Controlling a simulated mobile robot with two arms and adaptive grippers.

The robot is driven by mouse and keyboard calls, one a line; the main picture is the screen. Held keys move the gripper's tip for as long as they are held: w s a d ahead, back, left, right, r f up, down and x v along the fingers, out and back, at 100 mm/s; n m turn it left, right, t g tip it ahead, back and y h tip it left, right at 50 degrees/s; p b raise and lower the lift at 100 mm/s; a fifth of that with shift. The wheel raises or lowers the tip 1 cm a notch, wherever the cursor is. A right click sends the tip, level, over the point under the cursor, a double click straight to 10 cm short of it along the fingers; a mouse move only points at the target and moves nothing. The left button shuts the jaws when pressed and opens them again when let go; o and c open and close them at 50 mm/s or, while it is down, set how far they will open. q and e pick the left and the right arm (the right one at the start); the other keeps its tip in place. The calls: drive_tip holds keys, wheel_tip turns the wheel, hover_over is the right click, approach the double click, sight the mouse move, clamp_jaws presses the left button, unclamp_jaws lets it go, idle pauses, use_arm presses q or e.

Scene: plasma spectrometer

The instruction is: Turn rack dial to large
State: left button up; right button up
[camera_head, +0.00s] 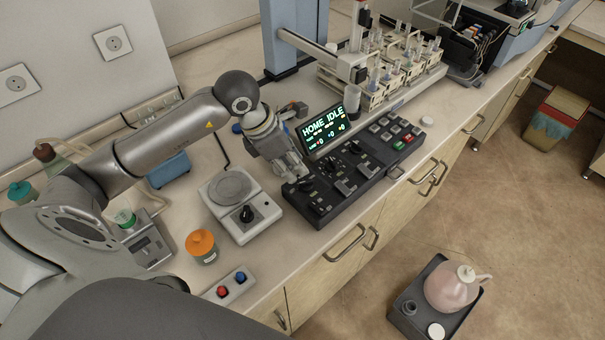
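A black control panel (337,190) with several knobs, switches and buttons lies on the counter near its front edge. Its screen (324,129) reads "HOME IDLE". Several dark dials sit on the panel's left and middle part, one of them a black knob (354,148) below the screen. The labels are too small to read, so I cannot tell which is the rack dial or where it points. My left gripper (293,174) points down at the panel's back left corner, left of the screen. Its fingers look close together, and I cannot tell whether they touch a dial. My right gripper is out of view.
An orange-lidded jar (201,245) and a box with red and blue buttons (231,286) are nearer. Vial racks (372,98) stand behind the panel. The counter's front edge runs close to the panel.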

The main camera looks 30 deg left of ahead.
sight(305, 181)
use_arm(q)
drive_tip(key=p+x, duration=0.1)
drive_tip(key=x, duration=0.5)
drive_tip(key=shift+w+d+f, duration=0.15)
drive_tip(key=shift+f, duration=0.2)
clamp_jaws()
